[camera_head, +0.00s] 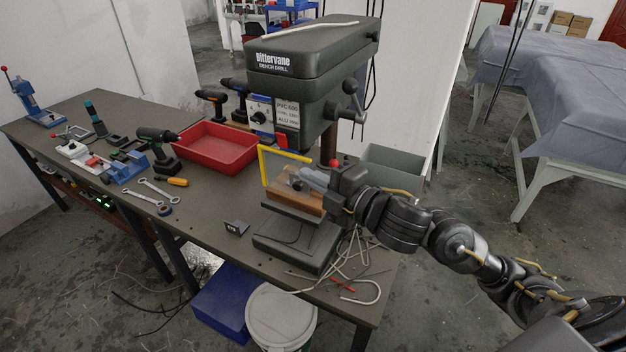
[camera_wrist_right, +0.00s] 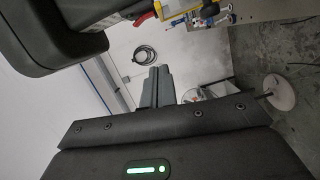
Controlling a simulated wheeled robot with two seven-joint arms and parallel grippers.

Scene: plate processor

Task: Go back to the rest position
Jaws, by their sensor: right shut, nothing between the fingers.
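My right gripper (camera_head: 306,177) is at the bench drill (camera_head: 310,75), just above the wooden block (camera_head: 293,196) on the drill's table. Its fingers are together with nothing between them. In the right wrist view the closed fingers (camera_wrist_right: 158,82) point toward a pale wall, and the dark drill head (camera_wrist_right: 60,30) fills the upper left. My right arm reaches in from the lower right. My left gripper is in neither view.
A yellow guard frame (camera_head: 283,153) stands close beside the right gripper. A red tray (camera_head: 216,147), drills and wrenches (camera_head: 152,196) lie on the bench (camera_head: 95,107). Loose cables (camera_head: 335,268) lie at the front right corner. A blue bin (camera_head: 223,303) and white bucket (camera_head: 281,320) stand below.

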